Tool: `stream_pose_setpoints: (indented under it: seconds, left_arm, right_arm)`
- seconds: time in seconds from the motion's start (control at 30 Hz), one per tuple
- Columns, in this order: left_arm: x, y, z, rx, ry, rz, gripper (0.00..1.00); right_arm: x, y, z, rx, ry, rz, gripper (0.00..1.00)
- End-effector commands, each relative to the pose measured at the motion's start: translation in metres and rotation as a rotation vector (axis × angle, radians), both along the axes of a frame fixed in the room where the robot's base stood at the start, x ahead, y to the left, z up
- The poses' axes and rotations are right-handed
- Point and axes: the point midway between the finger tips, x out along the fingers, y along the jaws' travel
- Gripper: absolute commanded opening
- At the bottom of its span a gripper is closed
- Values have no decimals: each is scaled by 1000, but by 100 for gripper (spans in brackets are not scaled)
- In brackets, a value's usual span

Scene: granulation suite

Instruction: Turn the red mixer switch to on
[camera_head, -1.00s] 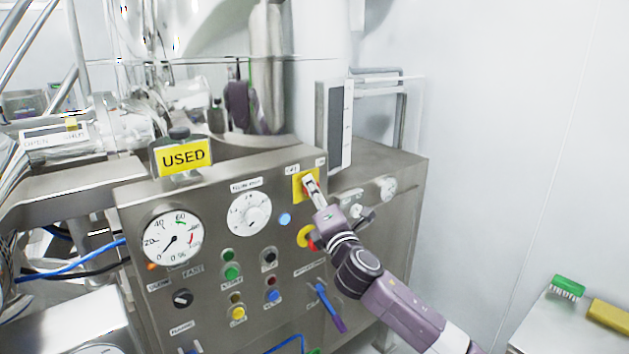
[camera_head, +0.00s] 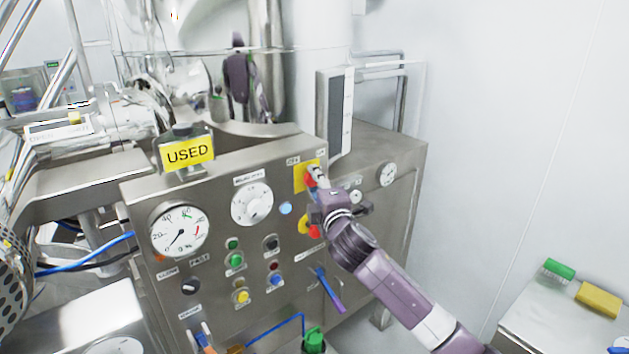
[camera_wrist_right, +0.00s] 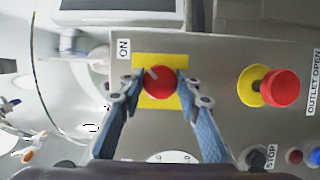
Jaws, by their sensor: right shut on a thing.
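The red mixer switch (camera_head: 311,180) is a round knob on a yellow square plate (camera_head: 301,177), at the upper right of the steel control panel (camera_head: 215,215). In the right wrist view, the red knob (camera_wrist_right: 160,84) lies between the two fingertips, and its pale pointer mark points to the upper left. The "ON" label (camera_wrist_right: 123,48) is at the upper left of the plate. My right gripper (camera_head: 318,177) is shut on the knob, with one finger on each side. My left gripper is not in view.
A red emergency button (camera_wrist_right: 281,88) on a yellow base sits close beside the switch. Gauges, small buttons and a blue-handled lever (camera_head: 328,289) share the panel. A "USED" sign (camera_head: 188,153) stands on top. A side table (camera_head: 540,325) holds brushes at right.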

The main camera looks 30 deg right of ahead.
Motion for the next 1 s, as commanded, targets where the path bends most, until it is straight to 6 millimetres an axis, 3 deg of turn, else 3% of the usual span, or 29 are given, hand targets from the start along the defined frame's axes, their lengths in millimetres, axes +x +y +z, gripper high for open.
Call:
stream_pose_setpoints:
  seconds: [0.3,0.33,0.5,0.83,1.0]
  left_arm:
    - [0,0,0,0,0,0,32]
    - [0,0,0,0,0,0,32]
    - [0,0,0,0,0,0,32]
    - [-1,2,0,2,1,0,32]
    - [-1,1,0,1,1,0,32]
  right_arm:
    - [0,0,-1,6,1,-1,7]
    - [0,0,-1,6,1,-1,32]
    - [0,0,-1,4,1,-1,49]
    - [-3,1,-1,3,1,0,49]
    - [-20,6,-1,2,2,0,49]
